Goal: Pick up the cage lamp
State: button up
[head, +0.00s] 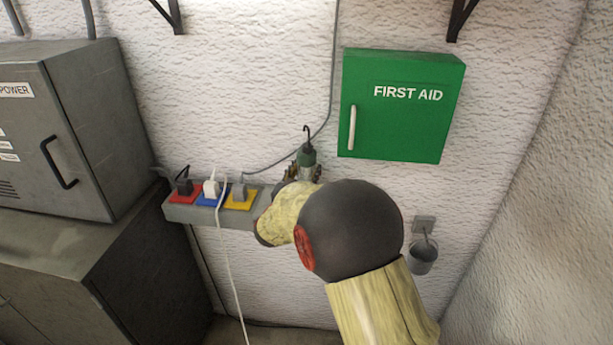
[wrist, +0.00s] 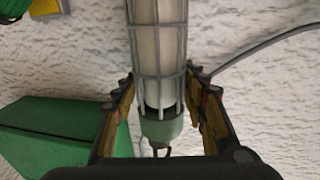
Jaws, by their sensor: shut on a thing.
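The cage lamp (wrist: 158,50) is a pale tube inside a grey wire cage, with a green end cap and a dark hook. In the head view its green cap (head: 307,156) and hook stick up above my gripper (head: 302,173), and the rest is hidden behind my arm. In the wrist view my gripper (wrist: 160,80) has one finger on each side of the cage, close to the green cap, and is shut on the lamp. The lamp's other end runs out of the wrist frame.
A green first aid box (head: 402,106) hangs on the wall to the right of the lamp. A power strip (head: 185,212) with several plugs is to the left, and a white cable (head: 226,260) hangs from it. A grey cable (head: 322,125) runs past the lamp. A small metal cup (head: 422,257) hangs lower right.

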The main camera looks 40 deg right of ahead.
grip_shut()
jog(key=shift+r, duration=0.15)
